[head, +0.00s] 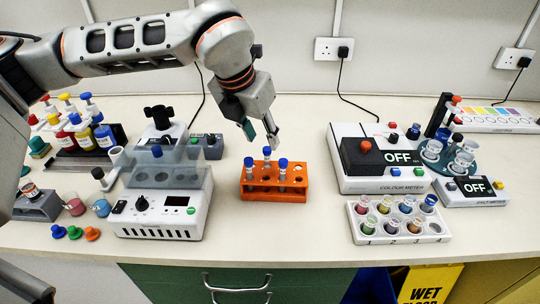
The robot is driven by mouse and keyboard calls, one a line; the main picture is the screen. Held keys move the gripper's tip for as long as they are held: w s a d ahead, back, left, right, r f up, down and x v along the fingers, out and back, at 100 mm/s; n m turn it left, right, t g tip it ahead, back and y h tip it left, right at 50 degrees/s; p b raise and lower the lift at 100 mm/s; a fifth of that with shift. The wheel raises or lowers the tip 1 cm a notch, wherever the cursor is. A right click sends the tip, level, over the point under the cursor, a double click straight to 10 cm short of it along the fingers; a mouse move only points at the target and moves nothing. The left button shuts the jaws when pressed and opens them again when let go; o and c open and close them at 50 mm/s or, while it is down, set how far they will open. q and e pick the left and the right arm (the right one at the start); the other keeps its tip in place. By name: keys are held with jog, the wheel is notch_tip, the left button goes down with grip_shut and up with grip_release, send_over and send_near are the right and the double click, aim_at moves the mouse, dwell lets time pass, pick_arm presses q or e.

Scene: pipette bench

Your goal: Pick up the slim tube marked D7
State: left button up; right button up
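Several slim tubes with blue caps are in view. Three stand upright in an orange rack (262,195) at the middle of the bench: a left tube (249,163), a back tube (267,154) and a right tube (283,164). Another blue cap (157,151) shows at the grey and white block device to the left. Any marks are too small to read, so I cannot tell which tube is D7. My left gripper (260,138) points down above the back of the rack. Its two fingers are apart with nothing between them. My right gripper is not in view.
A white block device (150,226) stands left of the rack. A colour meter (352,184) stands to the right, with a white tray (368,238) of small coloured pots in front of it. Bottles crowd the far left. Bare bench lies in front of the rack.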

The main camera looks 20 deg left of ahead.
aim_at(266, 149)
pick_arm(q)
jog(key=x, duration=0.2)
jog(key=shift+w+a+f, duration=0.15)
jog(key=shift+w+f, duration=0.1)
jog(key=p+x, duration=0.1)
jog(key=x, duration=0.4)
jog(key=shift+s+p, duration=0.1)
jog(key=shift+p, duration=0.2)
jog(key=c, duration=0.9)
